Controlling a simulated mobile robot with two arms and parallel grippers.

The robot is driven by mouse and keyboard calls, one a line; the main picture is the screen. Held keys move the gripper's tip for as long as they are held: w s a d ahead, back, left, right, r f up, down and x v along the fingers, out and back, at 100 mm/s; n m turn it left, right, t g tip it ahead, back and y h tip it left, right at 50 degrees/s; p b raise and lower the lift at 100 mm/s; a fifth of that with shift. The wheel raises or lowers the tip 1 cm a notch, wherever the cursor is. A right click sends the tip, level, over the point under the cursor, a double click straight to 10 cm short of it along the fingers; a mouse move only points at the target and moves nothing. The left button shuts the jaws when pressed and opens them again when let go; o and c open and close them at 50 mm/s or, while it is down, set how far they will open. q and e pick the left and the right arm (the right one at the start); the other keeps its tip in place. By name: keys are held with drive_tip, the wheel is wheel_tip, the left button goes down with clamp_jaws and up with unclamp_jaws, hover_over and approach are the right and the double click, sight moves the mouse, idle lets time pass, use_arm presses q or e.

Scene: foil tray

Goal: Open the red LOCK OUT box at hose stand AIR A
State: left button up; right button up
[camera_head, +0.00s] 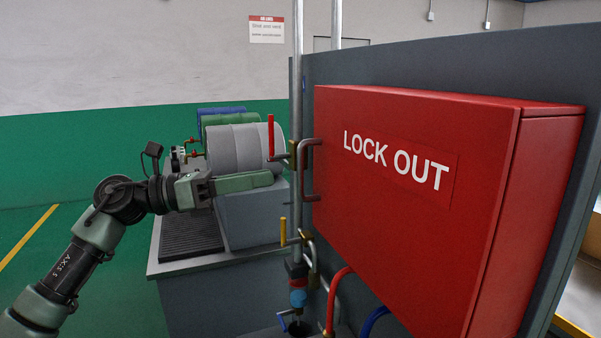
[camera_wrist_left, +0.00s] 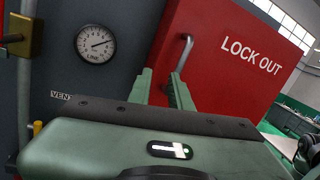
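The red LOCK OUT box (camera_head: 400,190) is mounted on a dark grey panel, its door shut; its front also shows in the left wrist view (camera_wrist_left: 225,75). In the left wrist view the handle (camera_wrist_left: 186,50) appears just beyond the fingertips. My left gripper (camera_head: 268,180) points at the handle from the left, apart from it. In the left wrist view its two fingers (camera_wrist_left: 161,76) are spread with nothing between them. My right gripper is not in view.
A vertical pipe (camera_head: 297,75) with a red valve lever (camera_head: 271,137) and a yellow lever (camera_head: 283,232) runs beside the handle. Grey, green and blue rolls or tanks (camera_head: 235,148) stand behind my gripper. A pressure gauge (camera_wrist_left: 95,43) sits on the panel. Red hose (camera_head: 335,290) hangs below.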

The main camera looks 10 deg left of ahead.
sight(300, 192)
use_arm(q)
drive_tip(key=d+m+p, duration=0.1)
drive_tip(key=d, duration=0.1)
drive_tip(key=d+r+p, duration=0.1)
drive_tip(key=d, duration=0.2)
drive_tip(key=d+r+m+y+p, duration=0.1)
drive_tip(key=d+p, duration=0.1)
drive_tip(key=shift+w+d+m+g, duration=0.1)
drive_tip(key=shift+d+m+g, duration=0.2)
drive_tip(key=shift+d+g, duration=0.1)
drive_tip(key=shift+f, duration=0.1)
clamp_jaws()
idle(1.1)
